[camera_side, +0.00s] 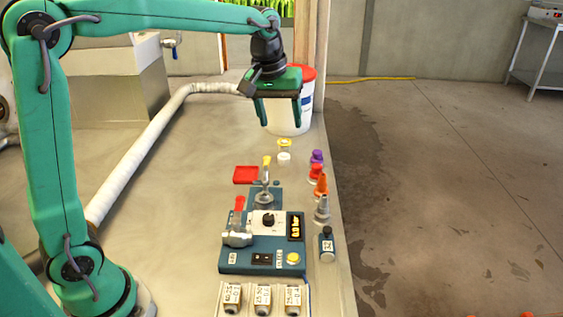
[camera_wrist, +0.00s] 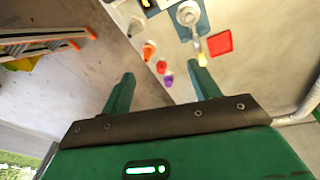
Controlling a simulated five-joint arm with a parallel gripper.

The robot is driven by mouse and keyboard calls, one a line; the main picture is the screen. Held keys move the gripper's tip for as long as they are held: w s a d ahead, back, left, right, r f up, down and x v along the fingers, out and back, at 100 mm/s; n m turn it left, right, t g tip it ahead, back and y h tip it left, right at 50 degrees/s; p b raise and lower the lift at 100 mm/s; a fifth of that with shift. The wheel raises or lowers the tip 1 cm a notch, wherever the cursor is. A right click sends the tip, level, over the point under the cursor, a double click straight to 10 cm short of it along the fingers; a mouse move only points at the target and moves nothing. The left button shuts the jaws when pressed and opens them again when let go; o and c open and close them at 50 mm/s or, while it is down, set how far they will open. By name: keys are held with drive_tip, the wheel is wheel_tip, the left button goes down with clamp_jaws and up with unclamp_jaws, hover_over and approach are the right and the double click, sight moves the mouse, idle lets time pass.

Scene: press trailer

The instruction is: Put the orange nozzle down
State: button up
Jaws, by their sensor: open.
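The orange nozzle (camera_side: 321,184) stands on the bench near its right edge, in a row between a red nozzle (camera_side: 316,172) and a grey nozzle (camera_side: 322,208). In the wrist view the orange nozzle (camera_wrist: 149,50) shows beyond my fingers, at the bench edge. My gripper (camera_side: 278,119) is open and empty, high above the bench and behind the row, in front of a white bucket. The orange nozzle is apart from my gripper.
A purple nozzle (camera_side: 317,156) stands at the back of the row. A blue press unit (camera_side: 262,257) with a knob and yellow button is left of it.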

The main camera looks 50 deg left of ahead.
drive_tip(key=s+f+m+t, duration=0.1)
drive_tip(key=s+m, duration=0.2)
drive_tip(key=s, duration=0.8)
drive_tip(key=s+a+f+m+t, duration=0.1)
drive_tip(key=s+f+m+t, duration=0.1)
drive_tip(key=s, duration=1)
drive_tip(key=shift+m, duration=0.5)
